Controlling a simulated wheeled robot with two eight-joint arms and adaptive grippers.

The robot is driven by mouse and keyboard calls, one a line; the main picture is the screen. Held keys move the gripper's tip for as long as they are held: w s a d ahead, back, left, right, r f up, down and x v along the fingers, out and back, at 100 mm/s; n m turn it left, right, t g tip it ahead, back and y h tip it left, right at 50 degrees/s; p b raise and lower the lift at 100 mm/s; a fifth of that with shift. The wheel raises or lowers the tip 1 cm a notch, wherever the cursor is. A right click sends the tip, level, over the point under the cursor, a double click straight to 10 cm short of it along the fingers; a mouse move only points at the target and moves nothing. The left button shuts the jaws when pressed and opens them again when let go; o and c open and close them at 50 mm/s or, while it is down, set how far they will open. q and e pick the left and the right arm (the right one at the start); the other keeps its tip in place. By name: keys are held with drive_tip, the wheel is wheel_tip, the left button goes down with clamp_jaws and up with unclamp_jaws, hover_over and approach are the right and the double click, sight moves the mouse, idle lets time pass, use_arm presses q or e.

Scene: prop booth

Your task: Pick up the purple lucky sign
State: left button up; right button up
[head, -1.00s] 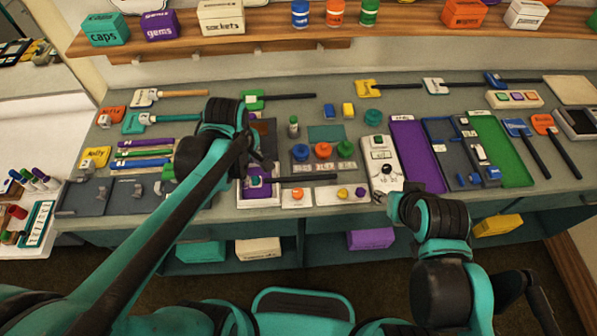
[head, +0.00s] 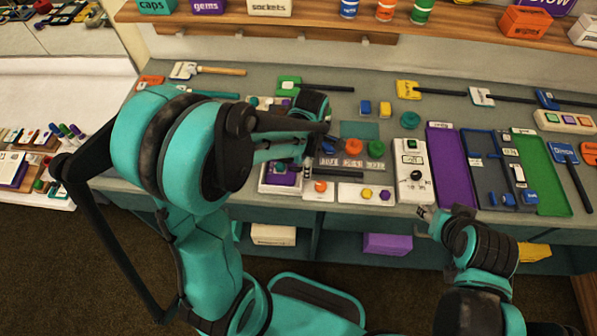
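A purple block-like piece (head: 284,176) sits in a white tray (head: 281,190) near the front edge of the bench, left of centre. I cannot read a label on it, so I cannot tell whether it is the purple lucky sign. My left gripper (head: 318,137) is over the bench just above and right of this piece, and my arm hides much of the left side. Its fingers are dark and overlap the wrist, so their opening is unclear. My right gripper (head: 426,213) is at the bench's front edge, below the white switch box (head: 414,187); its fingers are too small to judge.
Purple (head: 449,150) and green (head: 540,190) trays lie to the right, with a dark tray between. Long-handled tools line the bench's rear.

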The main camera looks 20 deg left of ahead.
use_arm(q)
drive_tip(key=shift+f, duration=0.35)
idle(0.3)
clamp_jaws()
